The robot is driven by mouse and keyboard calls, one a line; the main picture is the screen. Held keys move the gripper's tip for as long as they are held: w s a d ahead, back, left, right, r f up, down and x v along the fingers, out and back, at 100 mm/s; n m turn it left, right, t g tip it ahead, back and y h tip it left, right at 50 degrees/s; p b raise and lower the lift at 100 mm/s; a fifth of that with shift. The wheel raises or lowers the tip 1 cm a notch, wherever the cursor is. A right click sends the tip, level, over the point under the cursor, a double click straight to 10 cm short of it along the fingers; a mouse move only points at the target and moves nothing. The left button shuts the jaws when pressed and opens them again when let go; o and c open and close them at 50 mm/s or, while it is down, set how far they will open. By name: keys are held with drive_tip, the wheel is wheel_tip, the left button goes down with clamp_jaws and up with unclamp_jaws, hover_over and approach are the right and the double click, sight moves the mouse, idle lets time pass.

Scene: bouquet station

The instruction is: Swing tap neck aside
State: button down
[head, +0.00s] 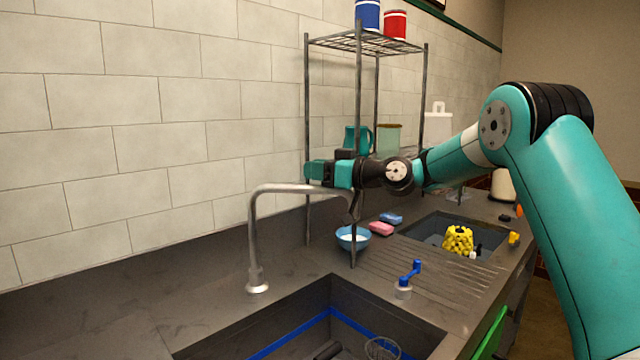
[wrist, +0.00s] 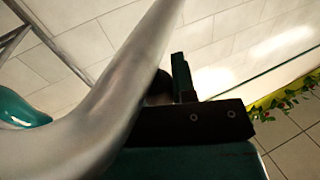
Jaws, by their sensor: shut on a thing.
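The grey metal tap (head: 253,240) rises from the counter behind the near sink. Its bent neck (head: 285,188) runs to the right, toward the rack, and its spout end turns down near the blue bowl. My gripper (head: 325,178) is at the neck's upper run, near the outer bend, and is shut on it. In the wrist view the tap neck (wrist: 105,105) crosses large and close, rising from lower left to the top. A dark gripper finger (wrist: 182,80) stands right beside it. The exact contact is partly hidden behind the pipe.
The near sink (head: 325,295) has blue tape and a glass inside. A metal rack (head: 308,130) stands close behind my gripper. A blue bowl (head: 352,237), pink sponge (head: 381,229) and blue-handled tool (head: 410,272) are on the counter. The far sink (head: 425,232) holds a yellow object (head: 458,239).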

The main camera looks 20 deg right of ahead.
drive_tip(key=shift+w+d, duration=0.2)
drive_tip(key=shift+w, duration=0.35)
drive_tip(key=c, duration=0.9)
unclamp_jaws()
drive_tip(key=shift+b+v, duration=4.6)
drive_tip(key=shift+v, duration=4.1)
drive_tip(key=shift+r, duration=0.15)
